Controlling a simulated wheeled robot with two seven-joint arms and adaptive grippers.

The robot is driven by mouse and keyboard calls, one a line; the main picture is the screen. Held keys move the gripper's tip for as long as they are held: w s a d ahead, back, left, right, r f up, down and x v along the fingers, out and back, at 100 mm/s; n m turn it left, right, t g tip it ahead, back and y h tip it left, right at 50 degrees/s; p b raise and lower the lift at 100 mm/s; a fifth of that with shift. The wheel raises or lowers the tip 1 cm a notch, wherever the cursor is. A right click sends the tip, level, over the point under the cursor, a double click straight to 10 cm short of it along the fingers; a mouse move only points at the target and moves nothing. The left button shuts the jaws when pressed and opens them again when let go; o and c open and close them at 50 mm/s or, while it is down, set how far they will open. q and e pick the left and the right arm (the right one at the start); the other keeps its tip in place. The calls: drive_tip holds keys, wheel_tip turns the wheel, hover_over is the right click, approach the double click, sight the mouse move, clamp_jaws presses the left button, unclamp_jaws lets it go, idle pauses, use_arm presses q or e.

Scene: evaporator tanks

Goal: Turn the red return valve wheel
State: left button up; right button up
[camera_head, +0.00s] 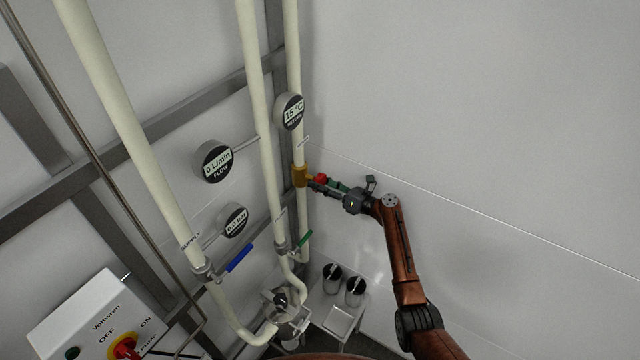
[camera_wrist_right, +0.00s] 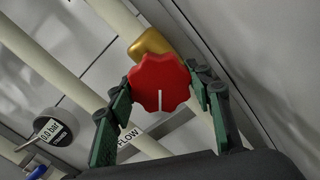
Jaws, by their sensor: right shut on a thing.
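The red return valve wheel (camera_head: 320,178) sits on a brass valve body (camera_head: 300,176) on the rightmost cream pipe. In the right wrist view the wheel (camera_wrist_right: 160,82) is a scalloped red disc with a white mark pointing toward the bottom of the picture. My right gripper (camera_head: 324,183) is at the wheel, with its green fingers on either side of the rim, shut on it. The fingers hide part of the wheel in the head view. The brass body (camera_wrist_right: 152,43) shows behind the wheel. My left gripper is not in view.
Gauges read 15 °C (camera_head: 289,112), 0 L/min (camera_head: 214,161) and 0.0 bar (camera_head: 232,219). A blue lever (camera_head: 239,258) and a green lever (camera_head: 304,240) stick out from pipes below. A white switch box (camera_head: 88,318) stands at lower left. The wall at right is clear.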

drive_tip(key=shift+r, duration=0.1)
drive_tip(key=o, duration=1.2)
drive_tip(key=shift+w, duration=0.1)
drive_tip(key=shift+c, duration=0.2)
drive_tip(key=shift+d, duration=0.1)
drive_tip(key=v, duration=1.2)
